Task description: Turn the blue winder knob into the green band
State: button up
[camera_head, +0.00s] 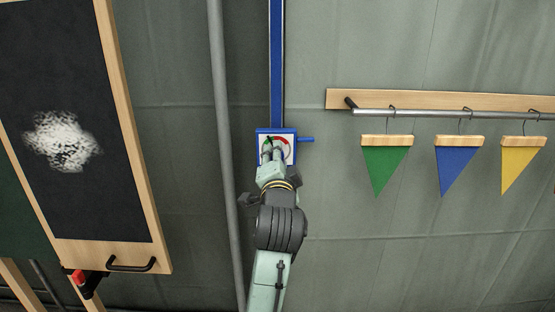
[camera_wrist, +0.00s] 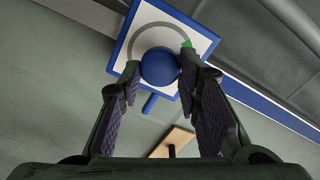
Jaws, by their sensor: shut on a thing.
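The blue winder knob (camera_wrist: 160,67) is a round ball on a white, blue-edged dial plate on the wall; in the head view the plate (camera_head: 291,133) is behind my gripper. My gripper (camera_head: 270,152) is shut on the knob, with one finger on each side of it in the wrist view. The green band (camera_wrist: 187,44) shows beside the right fingertip, at the end of a grey arc. In the head view a green mark (camera_head: 267,143) lies left on the dial and a red arc (camera_head: 285,142) lies right. I cannot make out a pointer clearly.
A blue strip (camera_head: 277,60) runs up the wall from the plate, and a blue peg (camera_head: 306,139) sticks out of its right side. A grey pole (camera_head: 220,120) and a framed blackboard (camera_head: 70,100) stand left. A rail (camera_head: 440,113) with hanging pennants is right.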

jog(key=o, duration=1.1)
jog(key=shift+o, duration=0.2)
jog(key=s, duration=0.7)
jog(key=shift+s, duration=0.25)
